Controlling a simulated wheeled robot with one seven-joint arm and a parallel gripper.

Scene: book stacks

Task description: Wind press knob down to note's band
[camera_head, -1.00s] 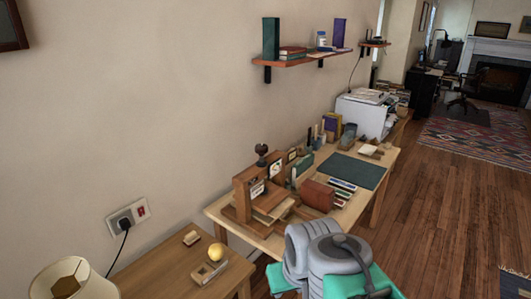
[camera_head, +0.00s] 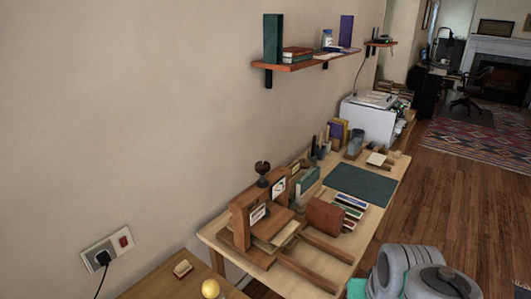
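The wooden press (camera_head: 243,222) stands at the near left end of the work table. Its dark knob (camera_head: 262,168) sits on top of a short post above the frame. A pale card with a dark marking (camera_head: 278,188) is beside the post, and a second pale label (camera_head: 258,213) is on the front of the frame. Which one is the note, and where its band lies, is too small to tell. My gripper is not in view; only grey and teal links of my arm show at the lower right, apart from the press.
A wall shelf (camera_head: 305,62) hangs above. A lower side table with a yellow ball (camera_head: 210,288) is at front left. Floor is clear at right.

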